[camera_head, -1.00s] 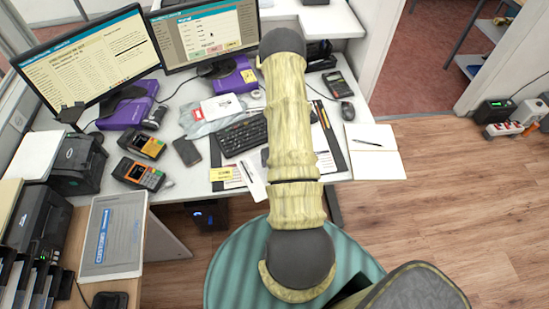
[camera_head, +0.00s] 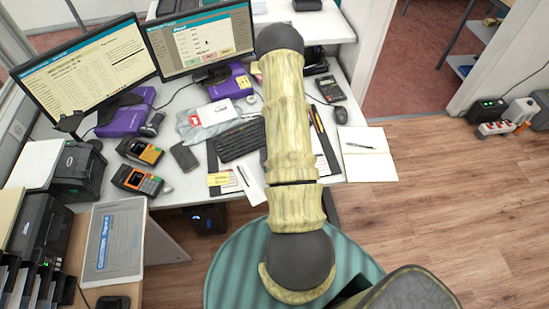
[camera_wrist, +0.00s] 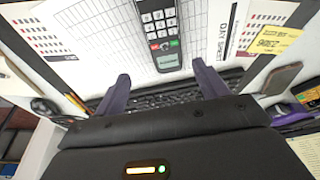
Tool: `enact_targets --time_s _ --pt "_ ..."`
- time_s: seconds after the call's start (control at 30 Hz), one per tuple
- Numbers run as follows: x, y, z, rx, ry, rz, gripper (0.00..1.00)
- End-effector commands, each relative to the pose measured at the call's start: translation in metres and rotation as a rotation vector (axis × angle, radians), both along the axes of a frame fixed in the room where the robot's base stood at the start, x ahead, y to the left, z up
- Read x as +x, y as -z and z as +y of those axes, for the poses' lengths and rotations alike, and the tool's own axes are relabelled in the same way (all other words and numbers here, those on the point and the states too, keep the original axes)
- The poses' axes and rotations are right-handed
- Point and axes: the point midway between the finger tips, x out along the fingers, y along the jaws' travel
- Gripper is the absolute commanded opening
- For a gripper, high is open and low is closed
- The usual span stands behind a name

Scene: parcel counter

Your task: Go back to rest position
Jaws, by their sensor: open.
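My gripper (camera_wrist: 162,84) shows in the wrist view with its two dark fingers spread apart and nothing between them. Below it are a black keyboard (camera_wrist: 172,98) and a keypad device (camera_wrist: 160,34) lying on printed sheets. I cannot tell the gap between fingers and desk. In the head view my arm reaches over the white desk (camera_head: 182,100); my gripper is not visible there.
Two monitors (camera_head: 200,40) stand at the back of the desk.

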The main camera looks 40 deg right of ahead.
Motion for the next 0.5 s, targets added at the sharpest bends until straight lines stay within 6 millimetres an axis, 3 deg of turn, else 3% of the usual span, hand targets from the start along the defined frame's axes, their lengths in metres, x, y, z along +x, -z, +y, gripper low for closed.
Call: enact_targets --time_s 0.37,0.5 --pt "0.0 0.0 -0.001 -0.001 0.002 -0.001 0.72" --pt "0.004 -0.011 0.003 -0.006 -0.005 0.0 0.72"
